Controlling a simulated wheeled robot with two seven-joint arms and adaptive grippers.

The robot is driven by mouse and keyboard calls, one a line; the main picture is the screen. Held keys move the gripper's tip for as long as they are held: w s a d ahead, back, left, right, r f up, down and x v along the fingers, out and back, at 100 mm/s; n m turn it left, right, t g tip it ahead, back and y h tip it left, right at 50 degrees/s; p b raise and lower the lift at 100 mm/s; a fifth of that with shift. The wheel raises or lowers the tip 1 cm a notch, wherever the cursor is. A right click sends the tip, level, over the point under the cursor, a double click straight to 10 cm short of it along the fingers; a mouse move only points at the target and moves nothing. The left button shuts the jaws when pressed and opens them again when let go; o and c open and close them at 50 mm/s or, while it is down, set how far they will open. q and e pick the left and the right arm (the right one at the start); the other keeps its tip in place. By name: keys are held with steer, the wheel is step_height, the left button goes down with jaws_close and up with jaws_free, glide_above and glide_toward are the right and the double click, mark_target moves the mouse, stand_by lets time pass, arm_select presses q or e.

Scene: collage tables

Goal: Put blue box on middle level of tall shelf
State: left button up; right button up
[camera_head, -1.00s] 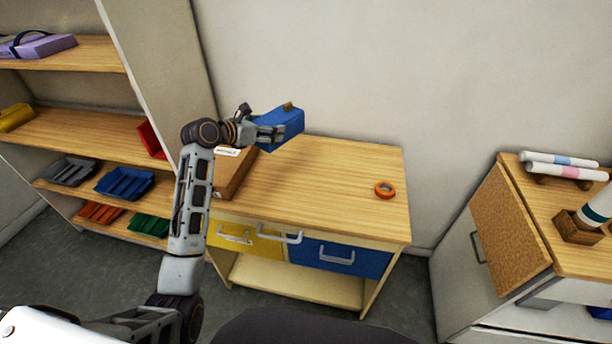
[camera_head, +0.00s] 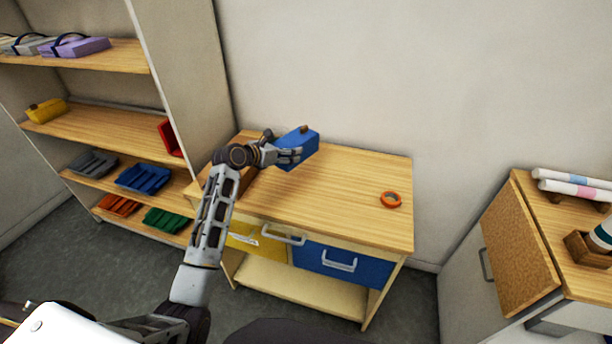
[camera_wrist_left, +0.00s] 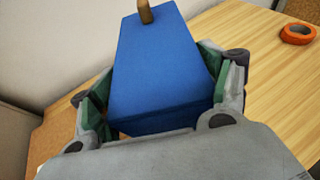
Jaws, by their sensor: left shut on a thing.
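The blue box (camera_head: 299,148) has a small brown knob on top. My left gripper (camera_head: 287,156) is shut on it and holds it over the back left of the wooden desk. In the left wrist view the blue box (camera_wrist_left: 160,70) sits between the green-padded fingers of the left gripper (camera_wrist_left: 165,95). The tall shelf (camera_head: 100,128) stands at the left. Its middle level holds a yellow box (camera_head: 46,111) at the left and a red item (camera_head: 170,138) at the right end. My right gripper is not in view.
The desk (camera_head: 340,190) carries an orange tape ring (camera_head: 390,200). The shelf's side panel (camera_head: 190,80) stands between the blue box and the shelf levels. A cabinet (camera_head: 515,240) stands at right.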

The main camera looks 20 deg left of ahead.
arm_select(q)
steer(key=shift+d+r, duration=0.1)
steer(key=shift+d, duration=0.05)
glide_above(288, 184)
steer(key=shift+f+b, duration=0.3)
steer(key=shift+f, duration=2.8)
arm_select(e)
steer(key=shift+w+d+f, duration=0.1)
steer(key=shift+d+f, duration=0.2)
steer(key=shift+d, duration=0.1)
arm_select(q)
steer(key=shift+f, duration=0.1)
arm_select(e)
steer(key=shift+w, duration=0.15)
arm_select(q)
steer(key=shift+f, duration=1.75)
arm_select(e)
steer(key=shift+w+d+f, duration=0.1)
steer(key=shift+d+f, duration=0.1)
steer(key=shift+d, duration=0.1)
arm_select(q)
steer(key=shift+f, duration=0.1)
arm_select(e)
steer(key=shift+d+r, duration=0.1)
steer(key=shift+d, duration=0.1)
